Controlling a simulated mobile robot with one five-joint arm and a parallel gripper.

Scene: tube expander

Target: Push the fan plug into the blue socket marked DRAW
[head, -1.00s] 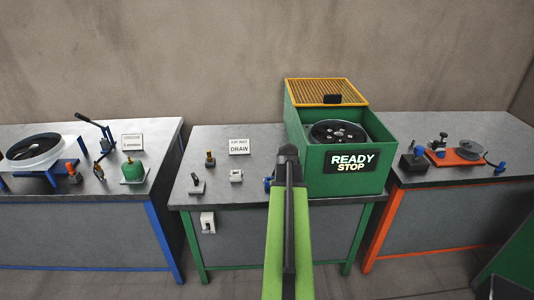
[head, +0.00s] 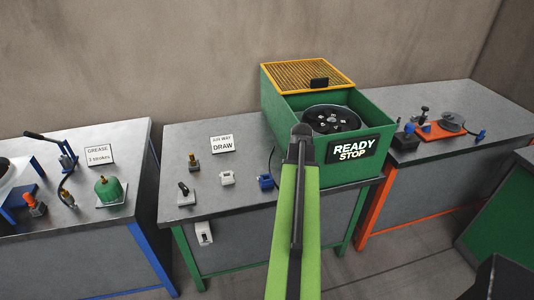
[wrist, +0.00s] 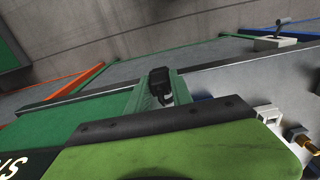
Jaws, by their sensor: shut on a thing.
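The blue socket (head: 265,182) stands near the front of the green-legged table, left of the green machine. A thin dark cable rises beside it. A sliver of blue shows behind the dark edge in the wrist view (wrist: 202,98). The DRAW sign (head: 222,143) stands further back. My gripper (head: 302,132) is in front of the machine, right of the socket and apart from it in the picture. Its jaws are mostly hidden by my arm. A small black piece (wrist: 160,80) in the wrist view looks like the fan plug in the shut jaws; its prongs are unclear.
A white block (head: 227,178), a brass-topped block (head: 193,161) and a lever (head: 184,193) stand left of the socket. The green machine (head: 322,125) with its READY STOP sign is close on the right. A white switch (head: 204,233) is on the table's front.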

